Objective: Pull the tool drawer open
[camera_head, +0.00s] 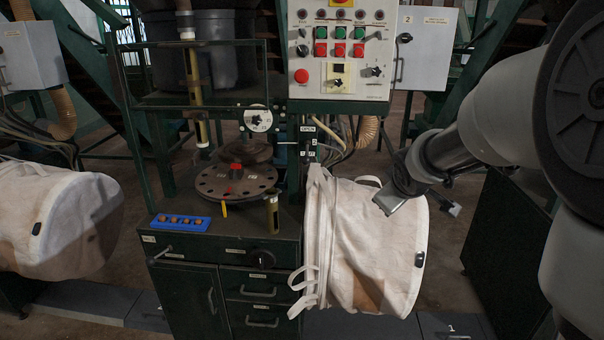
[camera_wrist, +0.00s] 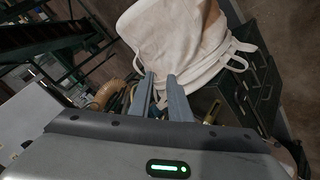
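The dark green cabinet (camera_head: 265,246) stands at centre-left in the head view. An upper drawer (camera_head: 254,282) and a lower drawer (camera_head: 257,316), each with a bar handle, sit in its right half. Both look shut. Their labels are too small to read, so I cannot tell which is the tool drawer. The cabinet also shows at the right of the wrist view (camera_wrist: 238,103). My gripper (camera_head: 388,202) is over the white bag, right of and above the drawers. In the wrist view its two fingers (camera_wrist: 162,76) are apart with nothing visible between them.
A white bulk bag (camera_head: 355,240) hangs right of the drawers, close to their front, with loose straps. Another bag (camera_head: 58,220) lies at left. A blue tray (camera_head: 180,222) and a round flanged plate (camera_head: 236,182) rest on the cabinet top. A control panel (camera_head: 340,50) stands behind.

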